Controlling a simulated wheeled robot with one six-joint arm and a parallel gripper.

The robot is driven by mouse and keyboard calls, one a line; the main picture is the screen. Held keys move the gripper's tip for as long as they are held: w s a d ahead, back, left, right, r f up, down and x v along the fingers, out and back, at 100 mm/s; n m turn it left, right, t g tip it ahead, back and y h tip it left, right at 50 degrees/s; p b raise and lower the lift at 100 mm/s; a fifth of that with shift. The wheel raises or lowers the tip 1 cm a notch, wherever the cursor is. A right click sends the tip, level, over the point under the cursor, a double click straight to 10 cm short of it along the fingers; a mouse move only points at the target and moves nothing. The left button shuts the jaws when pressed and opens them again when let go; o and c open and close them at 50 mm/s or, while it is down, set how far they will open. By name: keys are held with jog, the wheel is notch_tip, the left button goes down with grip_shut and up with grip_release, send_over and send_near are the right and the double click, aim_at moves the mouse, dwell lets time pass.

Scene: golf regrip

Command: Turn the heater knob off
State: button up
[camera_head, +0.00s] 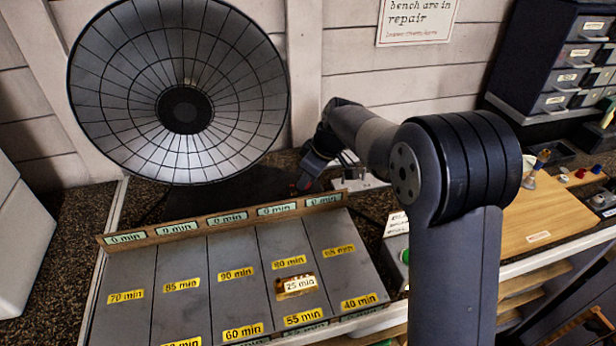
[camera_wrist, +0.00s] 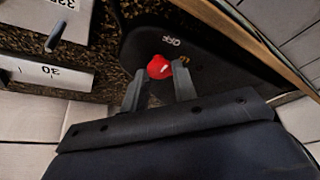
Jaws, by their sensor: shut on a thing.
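The heater knob (camera_wrist: 159,67) is a small red knob with a pale mark. In the wrist view it sits between my two gripper fingers, on a dark base plate with the word OFF beside it. My gripper (camera_wrist: 157,84) is shut on the knob. The heater (camera_head: 180,90) is a large round dish with a wire grid and a dark centre, standing at the back left in the head view. In the head view my gripper (camera_head: 304,184) is at the right of the heater's base, small and partly hidden by its own wrist.
A grey slotted rack (camera_head: 180,270) with yellow minute labels lies in front of the heater. Dark drawers (camera_head: 555,60) and a wooden board (camera_head: 545,215) are at the right.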

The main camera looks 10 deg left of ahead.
jog(key=o, duration=1)
jog(key=shift+r, duration=0.1)
jog(key=b+v, duration=0.1)
jog(key=v, duration=0.9)
jog(key=shift+d+r, duration=0.1)
jog(key=shift+r, duration=0.2)
jog(key=shift+f, duration=0.1)
jog(key=p+x, duration=0.1)
jog(key=x, duration=1)
jog(key=shift+s, duration=0.1)
jog(key=shift+d+m, duration=0.1)
jog(key=shift+m, duration=0.2)
